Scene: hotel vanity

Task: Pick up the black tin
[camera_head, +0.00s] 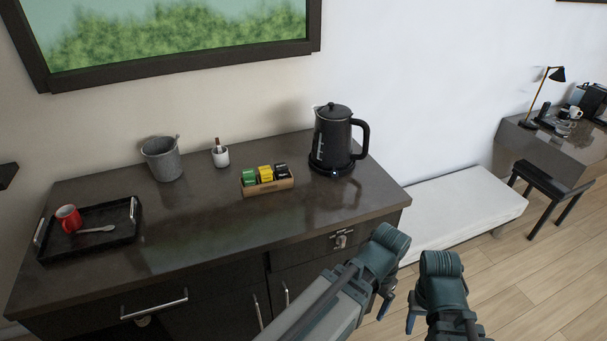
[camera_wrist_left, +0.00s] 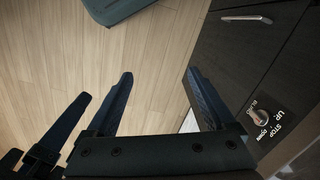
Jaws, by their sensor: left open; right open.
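The black tin (camera_head: 282,171) is the small dark item at the right end of a wooden holder (camera_head: 268,187) on the dark counter. It stands beside a yellow item (camera_head: 265,174) and a green item (camera_head: 249,178). My right gripper (camera_head: 414,310) is low in front of the counter's right end, well apart from the tin; its jaws show only in part. My left gripper (camera_wrist_left: 158,74) is open and empty in the left wrist view, over the floor beside the dark cabinet front. The tin does not show in that view.
The counter (camera_head: 210,228) in front of the holder is clear.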

